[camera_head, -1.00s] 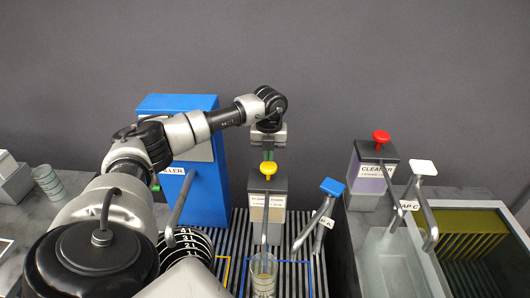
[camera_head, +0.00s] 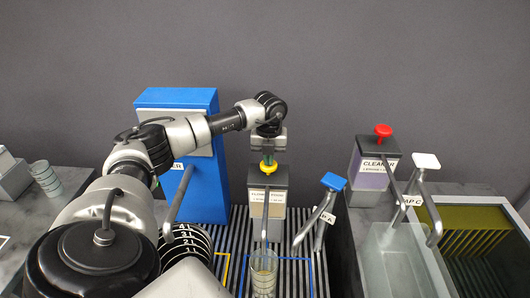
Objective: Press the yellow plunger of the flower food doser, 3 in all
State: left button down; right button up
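The flower food doser (camera_head: 268,196) is a beige-labelled box with a dark top and a yellow plunger (camera_head: 268,168). My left gripper (camera_head: 268,158) points straight down over the plunger. Its narrow fingertips look shut together and meet or nearly meet the plunger's top; I cannot tell if they touch. They partly hide the plunger. The doser's spout comes forward and down over a clear glass (camera_head: 263,274), which stands on the ribbed grating and holds some yellowish liquid. My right gripper is not in view.
A tap with a blue top (camera_head: 333,181) stands right of the doser. Further right are the cleaner doser (camera_head: 375,170) with a red plunger, a white-topped tap (camera_head: 427,161) and a sink. A tall blue chiller-like box (camera_head: 209,185) stands left, partly behind my arm.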

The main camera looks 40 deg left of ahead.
pick_arm(q)
jog(key=shift+f+b, duration=0.4)
jog(key=shift+f, duration=0.45)
notch_tip(320, 180, up, 8)
jog(key=p, duration=0.6)
jog(key=shift+r, duration=0.25)
jog(key=shift+f, duration=0.1)
